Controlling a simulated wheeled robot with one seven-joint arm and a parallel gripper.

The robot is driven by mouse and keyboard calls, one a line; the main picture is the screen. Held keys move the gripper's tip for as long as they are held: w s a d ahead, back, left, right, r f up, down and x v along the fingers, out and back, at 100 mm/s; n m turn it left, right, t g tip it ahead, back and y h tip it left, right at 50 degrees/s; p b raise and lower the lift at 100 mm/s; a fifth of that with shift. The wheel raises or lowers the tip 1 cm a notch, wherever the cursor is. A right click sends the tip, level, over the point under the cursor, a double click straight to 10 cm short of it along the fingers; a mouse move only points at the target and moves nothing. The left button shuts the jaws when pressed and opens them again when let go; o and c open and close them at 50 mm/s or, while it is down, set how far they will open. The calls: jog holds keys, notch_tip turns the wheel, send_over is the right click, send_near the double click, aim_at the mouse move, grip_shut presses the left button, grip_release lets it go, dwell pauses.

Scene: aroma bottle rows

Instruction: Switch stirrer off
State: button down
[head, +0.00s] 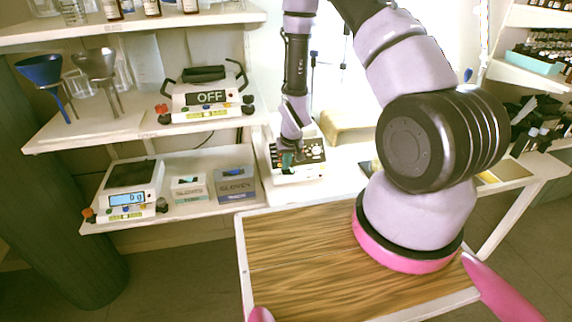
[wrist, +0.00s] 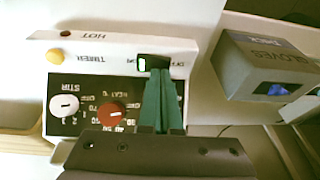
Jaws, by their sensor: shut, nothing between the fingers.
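The stirrer (head: 298,174) is a white hotplate unit with a black control panel on the bench; it also shows upside down in the wrist view (wrist: 100,45). Its panel has a white STIR knob (wrist: 64,106) and a red HEAT knob (wrist: 112,114). A black rocker switch (wrist: 152,59) with a green-lit end sits on the white strip beside the lettering. My gripper (head: 287,162) is shut and empty over the front of the stirrer. Its green fingertips (wrist: 160,72) are at the switch and hide part of it; I cannot tell if they touch.
A gloves box (head: 236,183) stands left of the stirrer and close to my gripper in the wrist view (wrist: 270,68). A scale (head: 130,190) is farther left. A device marked OFF (head: 207,97) sits on the shelf above. A tan block (head: 348,125) lies behind right.

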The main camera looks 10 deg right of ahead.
jog(key=shift+f, duration=0.1)
jog(key=shift+a+f, duration=0.25)
jog(key=shift+f, duration=0.05)
jog(key=shift+s+a+f, duration=0.2)
jog(key=shift+s+a, duration=0.05)
jog(key=shift+a, duration=0.05)
